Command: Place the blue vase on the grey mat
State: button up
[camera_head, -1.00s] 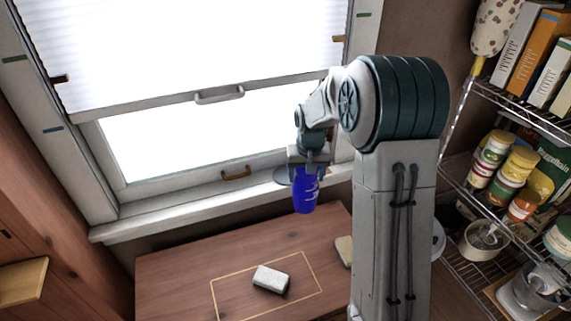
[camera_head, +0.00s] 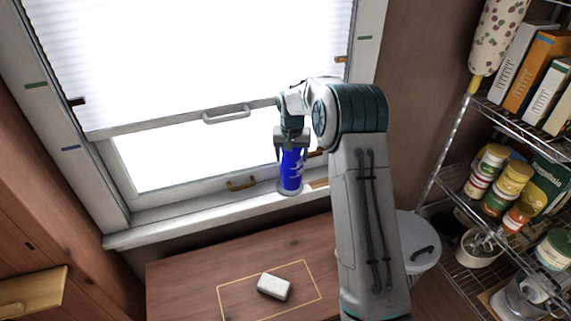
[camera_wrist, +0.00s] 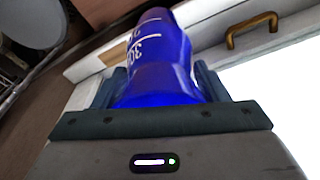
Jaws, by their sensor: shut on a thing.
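The blue vase (camera_head: 291,172) with white markings is upright at the window sill, held from above. It also fills the middle of the wrist view (camera_wrist: 155,65). My gripper (camera_head: 291,148) is shut on its upper part, with one finger on each side. The grey mat (camera_head: 281,189) is on the sill, showing as a thin rim around the vase's base. The vase's base is over the mat; I cannot tell whether it touches. The wrist view does not show the mat.
The sill (camera_head: 165,231) is clear to the left. The window's lower handle (camera_head: 241,184) and blind handle (camera_head: 226,114) are near my arm. A white block (camera_head: 274,287) lies on the wooden table (camera_head: 190,277) below. A wire shelf with jars and boxes stands right, beside a lidded bin (camera_head: 417,240).

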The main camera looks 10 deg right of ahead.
jog(key=shift+w+a+f, duration=0.45)
jog(key=shift+w+f, duration=0.05)
jog(key=shift+w, duration=0.15)
jog(key=shift+w+a+f, duration=0.45)
jog(key=shift+w, duration=0.15)
jog(key=shift+f, duration=1.95)
jog(key=shift+f, duration=0.15)
jog(key=o, duration=1.7)
